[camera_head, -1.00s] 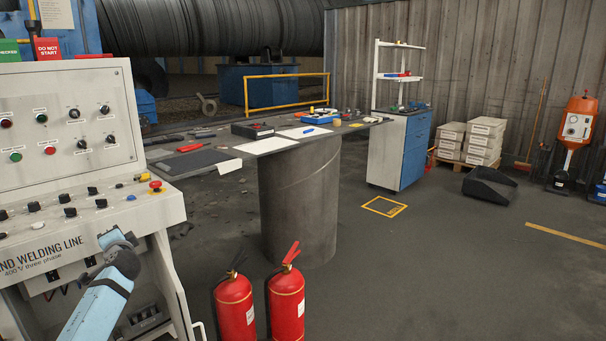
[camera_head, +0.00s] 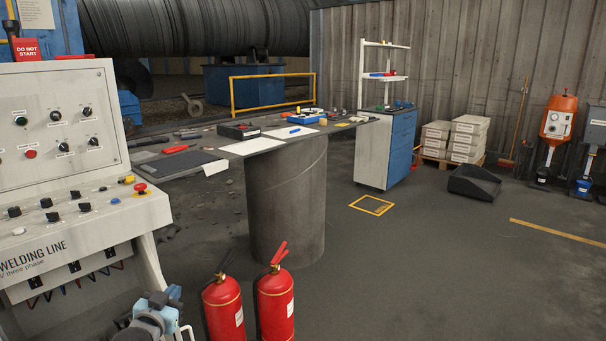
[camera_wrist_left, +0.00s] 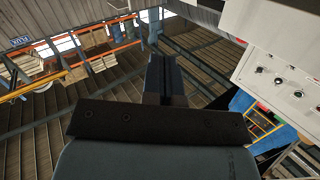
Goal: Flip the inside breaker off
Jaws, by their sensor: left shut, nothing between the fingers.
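The welding line console (camera_head: 70,225) stands at the left in the head view. Below its lettered front, an open bay holds several black breaker-like switches (camera_head: 74,267) with dark and reddish cables under them. I cannot tell which one is the inside breaker, or its position. My left arm's end (camera_head: 150,318) is at the bottom edge, in front of and right of the bay, touching no switch that I can see. In the left wrist view my left gripper (camera_wrist_left: 165,75) is shut and empty, with the console panel (camera_wrist_left: 285,85) at the upper right. My right gripper is out of view.
Two red fire extinguishers (camera_head: 248,305) stand close to the right of my left arm. A work table (camera_head: 285,150) on a thick round pedestal is behind them. Open floor (camera_head: 400,270) lies to the right.

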